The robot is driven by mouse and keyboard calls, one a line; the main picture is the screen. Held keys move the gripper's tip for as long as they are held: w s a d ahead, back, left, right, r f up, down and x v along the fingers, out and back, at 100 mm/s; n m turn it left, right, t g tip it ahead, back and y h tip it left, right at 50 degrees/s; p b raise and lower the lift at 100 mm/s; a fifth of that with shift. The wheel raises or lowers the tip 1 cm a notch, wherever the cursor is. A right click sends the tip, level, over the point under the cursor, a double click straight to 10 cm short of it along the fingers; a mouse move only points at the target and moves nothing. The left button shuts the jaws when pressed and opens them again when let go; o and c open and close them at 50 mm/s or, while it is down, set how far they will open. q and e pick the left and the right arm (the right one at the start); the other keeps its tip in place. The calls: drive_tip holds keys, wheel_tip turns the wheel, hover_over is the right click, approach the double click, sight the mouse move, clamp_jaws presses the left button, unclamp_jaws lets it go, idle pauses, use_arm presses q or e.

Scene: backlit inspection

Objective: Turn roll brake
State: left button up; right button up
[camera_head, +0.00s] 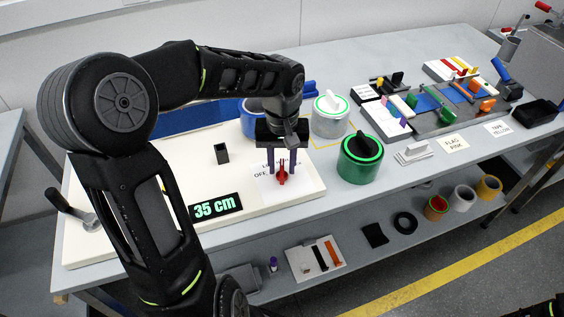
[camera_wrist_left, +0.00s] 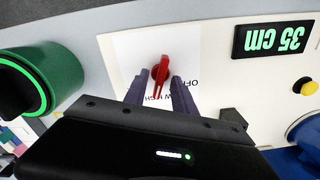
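The red roll brake knob (camera_head: 282,175) stands on a white label plate (camera_head: 264,190) on the white machine panel. It also shows in the left wrist view (camera_wrist_left: 160,70), where its narrow pointer faces my gripper. My left gripper (camera_head: 282,165) points down at the knob with its two fingers apart. In the left wrist view the gripper (camera_wrist_left: 160,82) has one finger on each side of the knob's pointer, with gaps visible on both sides. I cannot tell how far above the plate the tips are. The label is partly hidden by the fingers. My right gripper is not in view.
A green display (camera_head: 215,207) reads 35 cm. A green roll (camera_head: 360,158) stands right of the panel, and a white roll (camera_head: 330,115) stands behind it. A crank handle (camera_head: 75,210) is at the panel's left. A small black block (camera_head: 222,153) stands on the panel.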

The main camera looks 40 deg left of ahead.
use_arm(q)
drive_tip(key=shift+c, duration=0.2)
clamp_jaws()
idle(0.4)
